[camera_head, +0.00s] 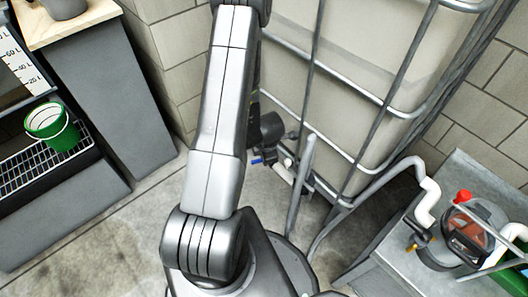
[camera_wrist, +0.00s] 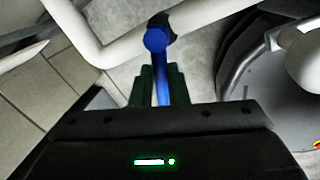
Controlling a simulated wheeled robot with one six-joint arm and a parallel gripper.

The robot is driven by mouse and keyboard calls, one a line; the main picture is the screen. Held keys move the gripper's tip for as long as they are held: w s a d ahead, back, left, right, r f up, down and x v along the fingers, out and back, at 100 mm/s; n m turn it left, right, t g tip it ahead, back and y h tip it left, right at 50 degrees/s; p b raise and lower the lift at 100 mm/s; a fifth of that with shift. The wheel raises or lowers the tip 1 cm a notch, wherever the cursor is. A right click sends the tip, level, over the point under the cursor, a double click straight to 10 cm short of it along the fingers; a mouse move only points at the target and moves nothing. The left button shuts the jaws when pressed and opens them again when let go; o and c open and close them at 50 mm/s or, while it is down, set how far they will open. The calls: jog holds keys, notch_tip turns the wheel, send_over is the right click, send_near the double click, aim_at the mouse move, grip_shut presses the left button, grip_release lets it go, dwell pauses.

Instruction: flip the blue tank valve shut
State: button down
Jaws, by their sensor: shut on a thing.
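The blue tank valve (camera_wrist: 156,41) is at the top centre of the wrist view, in front of a white pipe (camera_wrist: 205,32). Its blue lever runs down between the two dark fingers of my gripper (camera_wrist: 161,88), which is shut on it. In the head view only a small blue bit of the valve (camera_head: 257,161) shows, low by the caged white tank (camera_head: 350,45). My gripper (camera_head: 270,140) is there too, mostly hidden behind my arm. The lever's end is hidden by the gripper body in the wrist view.
Metal cage bars (camera_head: 360,80) surround the tank. A bent grey pipe (camera_head: 375,190) runs right to a metal bench (camera_head: 475,175) with a red-topped filter housing (camera_head: 465,225). A green bucket (camera_head: 52,127) stands on a rack at left. Some floor (camera_head: 85,240) is clear at lower left.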

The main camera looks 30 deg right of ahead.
jog(key=shift+s+n, duration=0.25)
jog(key=shift+n, duration=0.45)
jog(key=shift+d, duration=0.1)
jog(key=c, duration=1.4)
grip_release()
jog(key=s+r+p, duration=0.1)
jog(key=r+p, duration=0.1)
jog(key=r, duration=0.2)
jog(key=s+r+p, duration=0.1)
jog(key=r+p, duration=0.2)
jog(key=r, duration=0.2)
jog(key=r+p, duration=0.3)
jog(key=r, duration=0.1)
jog(key=shift+s+r, duration=0.25)
jog(key=shift+s, duration=0.15)
jog(key=shift+c, duration=0.4)
